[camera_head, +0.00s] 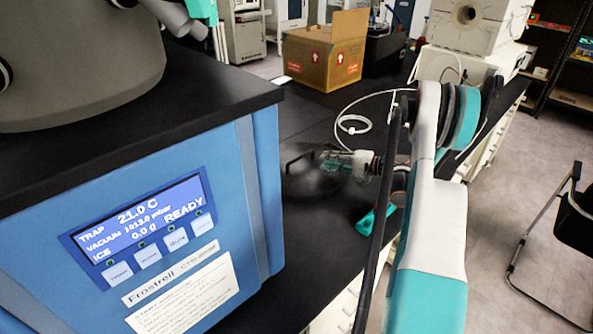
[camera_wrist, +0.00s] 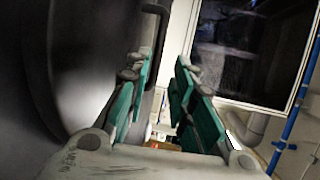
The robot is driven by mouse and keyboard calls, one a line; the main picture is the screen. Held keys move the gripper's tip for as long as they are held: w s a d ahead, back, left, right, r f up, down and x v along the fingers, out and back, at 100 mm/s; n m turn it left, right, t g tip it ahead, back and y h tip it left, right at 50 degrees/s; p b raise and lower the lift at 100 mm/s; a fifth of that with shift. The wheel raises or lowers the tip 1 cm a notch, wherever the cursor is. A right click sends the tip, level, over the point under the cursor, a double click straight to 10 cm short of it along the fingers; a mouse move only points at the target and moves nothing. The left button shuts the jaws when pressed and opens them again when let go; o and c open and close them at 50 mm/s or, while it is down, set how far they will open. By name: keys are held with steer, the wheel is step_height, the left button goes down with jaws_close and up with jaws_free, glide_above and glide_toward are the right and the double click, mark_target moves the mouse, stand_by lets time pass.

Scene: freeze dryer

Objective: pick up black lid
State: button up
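The black lid (camera_head: 308,182) is a round dark disc with a bar handle, on the black bench beyond the blue freeze dryer in the head view. My gripper (camera_head: 332,162) is at the lid, its fingers overlapping the lid's upper right part. In the wrist view, a large dark curved surface, apparently the lid (camera_wrist: 85,60), fills the left side. The lid's dark handle (camera_wrist: 156,32) shows at the top, close to the left finger. My gripper (camera_wrist: 163,68) has its two teal fingers apart, with a gap between them. Whether the handle lies between the fingers is unclear.
The blue freeze dryer (camera_head: 130,180) with a lit display stands at the left front. A cardboard box (camera_head: 325,55) stands on the bench further back. A white hose (camera_head: 352,122) lies behind my gripper. A dark chair (camera_head: 570,215) is at the right on the floor.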

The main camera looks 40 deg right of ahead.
mark_target(302, 157)
steer(key=b+x, duration=0.1)
steer(key=x, duration=0.6)
steer(key=shift+d, duration=0.1)
steer(key=b+x, duration=0.3)
steer(key=x, duration=0.2)
steer(key=shift+w+d+f, duration=0.15)
steer(key=shift+f, duration=0.05)
steer(key=shift+r, duration=0.15)
jaws_close()
